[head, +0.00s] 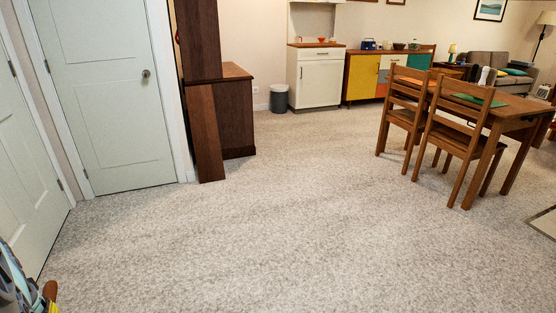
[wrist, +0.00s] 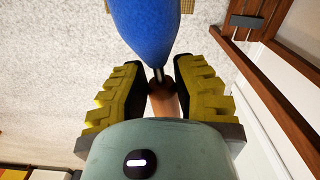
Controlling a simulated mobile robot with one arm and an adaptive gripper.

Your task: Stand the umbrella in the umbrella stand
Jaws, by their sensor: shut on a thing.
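The umbrella shows in the wrist view, with a blue folded canopy (wrist: 152,28), a dark metal tip of shaft below it and a light brown handle (wrist: 163,98). My gripper (wrist: 161,80) has yellow ribbed fingers with dark pads and is shut on the umbrella around the handle's top. The canopy points away beyond the fingers; the lower handle is hidden by my gripper's body. No umbrella stand is clearly identifiable in either view.
A grey bin (head: 279,98) stands beside a white cabinet (head: 315,78). A dark brown wooden unit (head: 205,130) stands by the pale door (head: 112,100). Chairs (head: 465,140) and a table (head: 510,108) are at right. The middle carpet is clear.

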